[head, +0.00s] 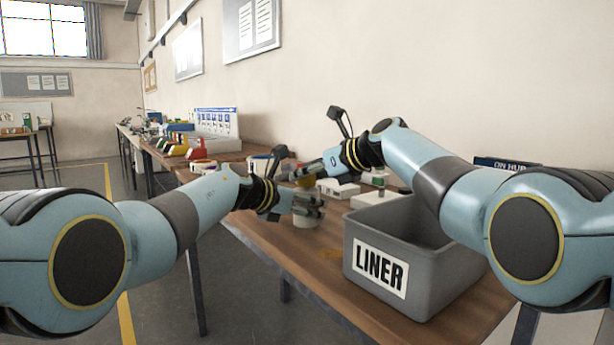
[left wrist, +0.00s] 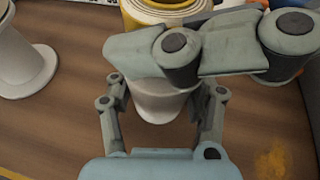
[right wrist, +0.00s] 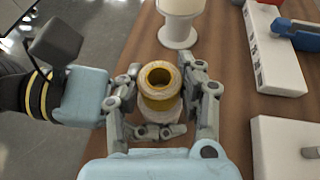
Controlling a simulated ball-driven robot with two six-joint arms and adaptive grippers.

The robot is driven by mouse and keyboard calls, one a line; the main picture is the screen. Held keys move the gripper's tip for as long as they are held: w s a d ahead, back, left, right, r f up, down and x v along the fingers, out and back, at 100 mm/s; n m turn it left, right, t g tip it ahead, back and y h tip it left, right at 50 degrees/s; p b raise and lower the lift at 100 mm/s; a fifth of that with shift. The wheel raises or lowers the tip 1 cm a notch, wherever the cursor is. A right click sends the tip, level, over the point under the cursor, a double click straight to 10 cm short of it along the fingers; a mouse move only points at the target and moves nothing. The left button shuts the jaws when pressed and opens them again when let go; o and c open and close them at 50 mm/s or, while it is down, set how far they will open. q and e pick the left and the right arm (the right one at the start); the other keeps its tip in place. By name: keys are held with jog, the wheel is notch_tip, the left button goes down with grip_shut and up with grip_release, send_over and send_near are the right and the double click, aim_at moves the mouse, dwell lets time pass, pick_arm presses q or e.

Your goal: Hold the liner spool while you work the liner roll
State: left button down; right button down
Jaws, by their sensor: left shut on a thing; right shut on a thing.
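The white liner spool (head: 303,220) stands upright on the table. It also shows in the left wrist view (left wrist: 157,102), partly covered by the fingers. The yellow liner roll (right wrist: 158,77), with a round hole in its top, sits above the white spool. It shows small between the grippers in the head view (head: 305,181). My left gripper (head: 308,206) is shut on the white spool, low down. My right gripper (right wrist: 165,105) is shut around the yellow roll from above. The exact finger contacts are partly hidden.
A grey bin marked LINER (head: 415,275) stands in front at the right of the table. Another white spool (right wrist: 178,32) stands close by. A white socket strip (right wrist: 272,55) and a white box (right wrist: 285,145) lie to one side. Bare wood (head: 275,235) shows near the table's front edge.

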jog(key=shift+r, duration=1.2)
jog(key=shift+r, duration=0.1)
jog(key=shift+r, duration=2.15)
pick_arm(q)
jog(key=shift+c, duration=2.1)
grip_release()
